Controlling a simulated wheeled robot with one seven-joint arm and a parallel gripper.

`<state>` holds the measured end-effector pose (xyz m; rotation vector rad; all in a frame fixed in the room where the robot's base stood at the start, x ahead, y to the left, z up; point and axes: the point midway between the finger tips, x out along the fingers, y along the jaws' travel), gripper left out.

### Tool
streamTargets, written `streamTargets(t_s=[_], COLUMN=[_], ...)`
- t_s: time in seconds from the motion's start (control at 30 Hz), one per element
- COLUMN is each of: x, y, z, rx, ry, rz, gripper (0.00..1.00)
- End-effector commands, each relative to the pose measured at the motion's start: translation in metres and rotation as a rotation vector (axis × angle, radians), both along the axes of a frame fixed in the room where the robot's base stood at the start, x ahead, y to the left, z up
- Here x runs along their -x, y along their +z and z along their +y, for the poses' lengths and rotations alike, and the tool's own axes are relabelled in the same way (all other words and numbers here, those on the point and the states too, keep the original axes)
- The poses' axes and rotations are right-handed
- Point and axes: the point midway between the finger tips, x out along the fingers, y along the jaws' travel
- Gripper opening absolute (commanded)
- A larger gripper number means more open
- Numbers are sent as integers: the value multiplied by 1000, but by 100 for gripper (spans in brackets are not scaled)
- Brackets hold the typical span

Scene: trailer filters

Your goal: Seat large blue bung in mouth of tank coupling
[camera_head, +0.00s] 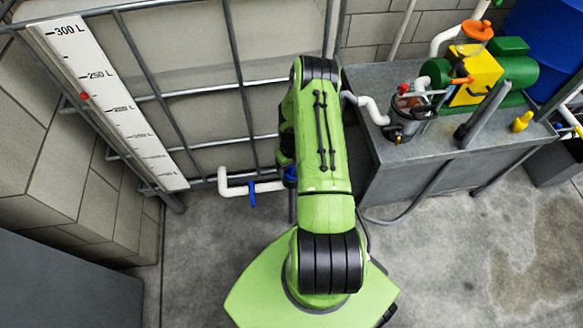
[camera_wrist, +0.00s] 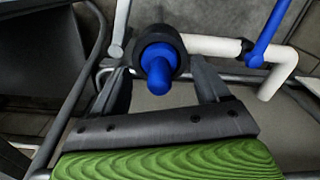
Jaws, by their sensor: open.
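The large blue bung (camera_wrist: 158,70) shows in the wrist view, its rounded knob pointing toward the camera. Its wider blue part lies within the black ring of the tank coupling (camera_wrist: 179,47), at the end of a white pipe. How deep it sits I cannot tell. My gripper (camera_wrist: 160,66) is open, with one dark finger on each side of the bung. Both fingers look apart from it. In the head view my green arm hides the gripper and most of the coupling; a blue patch (camera_head: 290,175) shows at the pipe's end beside the arm.
The white pipe (camera_head: 268,187) has a blue valve handle (camera_head: 252,195) close by. The tank's metal cage (camera_head: 163,94) and level scale (camera_head: 110,105) stand behind it. A grey bench (camera_head: 410,170) with a yellow and green pump (camera_head: 475,75) is at right. A hose runs below the bench.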

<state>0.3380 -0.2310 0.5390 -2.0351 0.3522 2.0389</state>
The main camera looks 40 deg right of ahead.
Motion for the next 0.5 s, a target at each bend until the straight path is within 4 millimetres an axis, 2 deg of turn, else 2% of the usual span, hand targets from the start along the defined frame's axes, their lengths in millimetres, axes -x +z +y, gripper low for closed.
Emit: streamTargets(t_s=[0.3,0.4,0.5], x=[-1,-1,-1], y=[84,103,113], z=[-1,-1,0], rx=[3,3,1], ry=[2,0,0], rz=[-3,-2,-1], gripper=[75,75,75])
